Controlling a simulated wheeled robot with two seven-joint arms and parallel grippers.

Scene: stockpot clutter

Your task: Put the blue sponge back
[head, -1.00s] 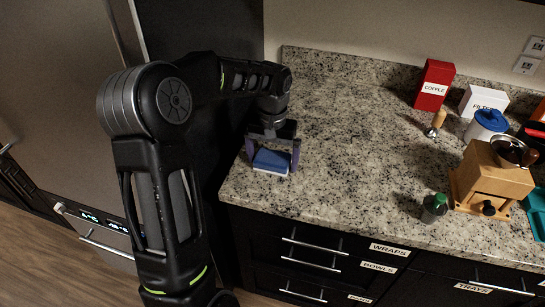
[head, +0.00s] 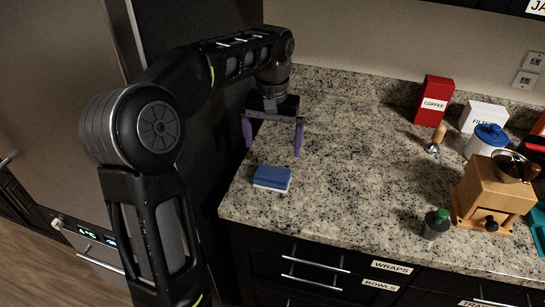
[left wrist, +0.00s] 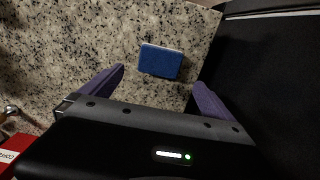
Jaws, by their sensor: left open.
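The blue sponge (head: 272,177) with a pale underside lies on the granite counter near its front left corner. It also shows in the left wrist view (left wrist: 161,61), lying flat beyond the fingertips. My left gripper (head: 272,150) is open and empty, with its purple fingers pointing down. It hangs above the counter, behind the sponge and apart from it. In the left wrist view the two fingers (left wrist: 160,78) are spread wide with nothing between them. My right gripper is not in view.
Farther right on the granite counter (head: 340,170) stand a red coffee box (head: 433,101), a white filter box (head: 483,116), a blue-lidded jar (head: 486,139), a wooden grinder (head: 491,192) and a green-capped bottle (head: 437,223). The counter around the sponge is clear.

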